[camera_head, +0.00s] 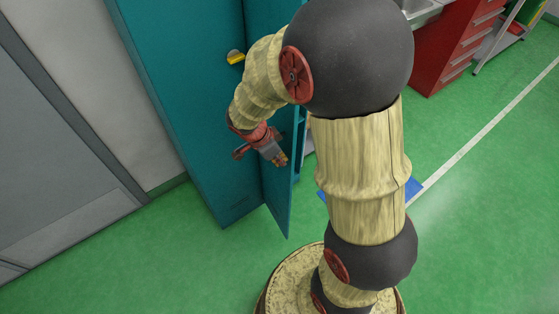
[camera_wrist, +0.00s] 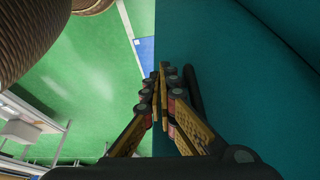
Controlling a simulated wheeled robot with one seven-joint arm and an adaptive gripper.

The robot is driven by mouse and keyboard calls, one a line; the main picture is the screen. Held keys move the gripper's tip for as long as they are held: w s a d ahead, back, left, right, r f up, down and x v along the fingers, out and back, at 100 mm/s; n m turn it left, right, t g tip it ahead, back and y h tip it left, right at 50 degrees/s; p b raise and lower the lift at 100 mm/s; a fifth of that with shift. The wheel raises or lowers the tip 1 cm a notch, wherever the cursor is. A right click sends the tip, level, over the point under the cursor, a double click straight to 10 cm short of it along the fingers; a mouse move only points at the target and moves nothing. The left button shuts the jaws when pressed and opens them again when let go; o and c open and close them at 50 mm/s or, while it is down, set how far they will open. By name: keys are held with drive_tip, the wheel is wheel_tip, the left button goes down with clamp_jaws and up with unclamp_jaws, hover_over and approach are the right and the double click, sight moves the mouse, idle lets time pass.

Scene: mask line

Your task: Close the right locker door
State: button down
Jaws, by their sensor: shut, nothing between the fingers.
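The teal locker (camera_head: 165,85) stands left of my arm in the head view. A teal door panel (camera_head: 283,200) juts out from its front, standing open at an angle. Part of the panel is hidden behind my arm. My gripper (camera_head: 282,160) is in front of this panel, near its outer edge. In the wrist view my gripper (camera_wrist: 163,72) has its fingertips together with nothing between them. The teal panel (camera_wrist: 240,100) fills the right side there, close beside the fingers. A dark bar, perhaps a handle (camera_wrist: 194,92), lies just right of the fingers; contact is unclear.
A yellow-and-grey handle (camera_head: 235,57) is on the locker front. A grey wall with a door (camera_head: 50,140) is at left. A red drawer cabinet (camera_head: 455,45) stands at the back right. A blue floor patch (camera_head: 413,188) shows behind my arm. Green floor is clear at right.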

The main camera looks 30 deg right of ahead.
drive_tip(key=shift+s+d, duration=0.2)
drive_tip(key=shift+d, duration=0.45)
drive_tip(key=w+d+n+t+p, duration=0.15)
drive_tip(key=d+n, duration=0.25)
drive_tip(key=d, duration=0.7)
drive_tip(key=w+d+n+t+p, duration=0.1)
drive_tip(key=w+d+n+p, duration=0.25)
drive_tip(key=d, duration=0.75)
drive_tip(key=w+d+n+p, duration=0.1)
drive_tip(key=w+d+p, duration=0.1)
drive_tip(key=w+d, duration=0.4)
drive_tip(key=w+d+n+t+y+p, duration=0.1)
drive_tip(key=w+d, duration=0.4)
drive_tip(key=w, duration=0.9)
drive_tip(key=shift+w+d+n+y+p, duration=0.2)
drive_tip(key=shift+d+n+y+p, duration=0.25)
drive_tip(key=shift+p, duration=0.7)
drive_tip(key=shift+r, duration=0.1)
